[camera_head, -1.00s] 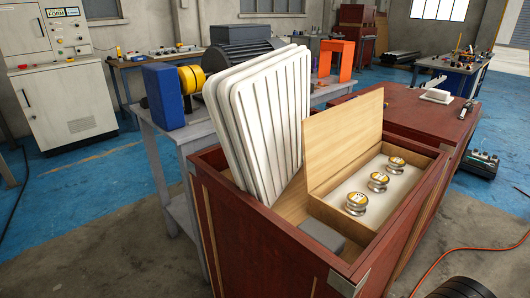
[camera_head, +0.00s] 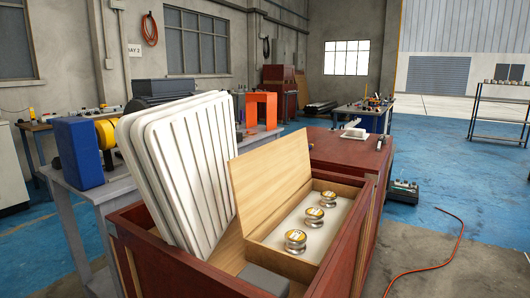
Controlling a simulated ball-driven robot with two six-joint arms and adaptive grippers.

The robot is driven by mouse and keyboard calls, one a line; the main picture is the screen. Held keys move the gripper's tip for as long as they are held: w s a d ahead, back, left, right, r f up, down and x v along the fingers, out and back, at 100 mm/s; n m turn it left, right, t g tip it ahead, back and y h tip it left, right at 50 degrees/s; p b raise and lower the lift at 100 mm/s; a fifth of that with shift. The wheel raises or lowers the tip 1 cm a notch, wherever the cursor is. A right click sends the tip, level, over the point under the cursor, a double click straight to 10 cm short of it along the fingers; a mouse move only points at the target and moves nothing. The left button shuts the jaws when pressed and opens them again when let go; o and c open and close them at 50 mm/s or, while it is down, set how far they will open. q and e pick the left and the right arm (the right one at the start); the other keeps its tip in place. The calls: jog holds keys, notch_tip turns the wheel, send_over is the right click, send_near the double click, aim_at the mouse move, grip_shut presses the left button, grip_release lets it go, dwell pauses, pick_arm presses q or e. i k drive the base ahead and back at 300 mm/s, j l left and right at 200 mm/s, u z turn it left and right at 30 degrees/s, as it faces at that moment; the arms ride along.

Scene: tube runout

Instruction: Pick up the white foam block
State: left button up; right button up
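Several white ribbed panels (camera_head: 190,165) lean together in the open red crate (camera_head: 335,262). A white lining (camera_head: 325,228) sits in the wooden compartment, under three metal pieces with yellow tops (camera_head: 314,216). A small white object (camera_head: 354,134) lies on the red surface behind the crate. I cannot tell which of these white things, if any, is the foam block. Neither of my grippers is in view.
A grey block (camera_head: 263,280) lies low in the crate, beside the raised wooden lid (camera_head: 270,178). A grey bench (camera_head: 92,192) with a blue block (camera_head: 78,152) stands at left. An orange cable (camera_head: 440,252) crosses the floor at right, where there is free room.

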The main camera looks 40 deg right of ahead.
aim_at(352, 131)
jog(key=z, duration=1.8)
jog(key=i+l+z, duration=0.2)
jog(key=l, duration=0.25)
jog(key=i+l+z, duration=0.2)
jog(key=i+l, duration=0.4)
jog(key=i, duration=0.25)
jog(key=i+l, duration=0.2)
jog(key=i, duration=0.25)
jog(key=i+l, duration=0.2)
jog(key=i, duration=0.2)
jog(key=i+l, duration=0.2)
jog(key=i, duration=0.25)
jog(key=i+u, duration=0.45)
jog(key=i+l+u, duration=0.25)
jog(key=u, duration=0.2)
jog(key=i+l+u, duration=0.7)
jog(key=u, duration=0.25)
jog(key=l, duration=0.1)
